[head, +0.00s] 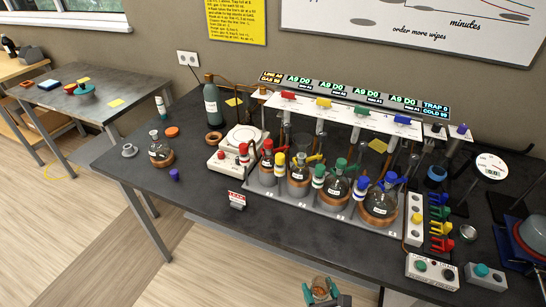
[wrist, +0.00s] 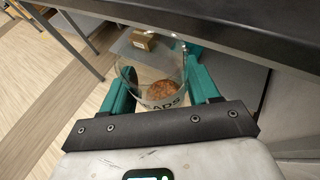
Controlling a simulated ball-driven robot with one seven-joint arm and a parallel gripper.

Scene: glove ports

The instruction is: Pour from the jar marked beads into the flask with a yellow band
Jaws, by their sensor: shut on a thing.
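My gripper (head: 321,296) is at the bottom of the head view, in front of the bench's near edge. In the wrist view its two teal fingers (wrist: 162,82) are shut on a clear jar (wrist: 152,72) whose visible letters read "EADS". Brown contents lie in the jar (head: 320,283). I cannot tell exactly how upright it is. Several round flasks stand in a row on the bench. The second from the left (head: 298,182) has yellow near its neck and appears to be the yellow-banded flask; nearby bottles and tubing partly cover it. The jar is well apart from it.
A rack with coloured taps (head: 335,107) overhangs the flasks. Small capped bottles stand between them. Switch boxes (head: 432,270) sit at the right front. A loose flask (head: 160,153) stands at the left.

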